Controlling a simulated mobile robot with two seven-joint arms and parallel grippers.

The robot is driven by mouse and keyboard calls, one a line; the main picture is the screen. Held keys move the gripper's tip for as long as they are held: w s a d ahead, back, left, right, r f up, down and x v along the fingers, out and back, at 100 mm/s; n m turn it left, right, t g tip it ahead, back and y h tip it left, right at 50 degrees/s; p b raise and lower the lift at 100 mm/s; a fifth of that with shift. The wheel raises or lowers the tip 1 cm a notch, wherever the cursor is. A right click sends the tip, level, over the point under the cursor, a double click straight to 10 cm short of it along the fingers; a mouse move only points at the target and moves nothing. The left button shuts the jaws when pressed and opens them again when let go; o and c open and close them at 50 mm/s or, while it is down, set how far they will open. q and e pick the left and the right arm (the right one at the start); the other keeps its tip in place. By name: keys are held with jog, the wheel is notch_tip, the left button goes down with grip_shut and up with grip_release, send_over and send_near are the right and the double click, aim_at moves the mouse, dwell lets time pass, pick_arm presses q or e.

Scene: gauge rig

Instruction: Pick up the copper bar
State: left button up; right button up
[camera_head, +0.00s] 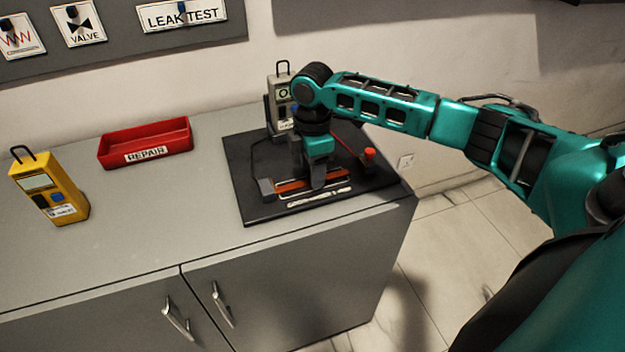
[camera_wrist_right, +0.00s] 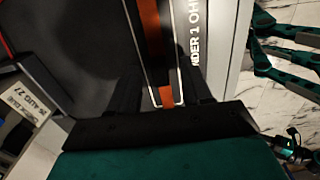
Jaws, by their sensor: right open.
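The copper bar (camera_head: 288,186) is a flat orange-brown strip lying on the black gauge board (camera_head: 252,208), inside a pale outline. My right gripper (camera_head: 309,184) points down over the bar and hides part of it. In the right wrist view the copper bar (camera_wrist_right: 151,40) runs lengthwise between the two dark fingers of my right gripper (camera_wrist_right: 160,90), which are apart. I cannot tell whether the fingers touch the bar. My left gripper is not in view.
A grey gauge (camera_head: 279,95) stands at the board's back, with a red-topped post (camera_head: 369,154) at its right. A red REPAIR tray (camera_head: 146,144) and a yellow meter (camera_head: 48,188) stand left. Clear grey counter (camera_head: 150,220) lies between them and the front edge.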

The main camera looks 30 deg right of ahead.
jog(key=shift+f, duration=0.45)
grip_shut()
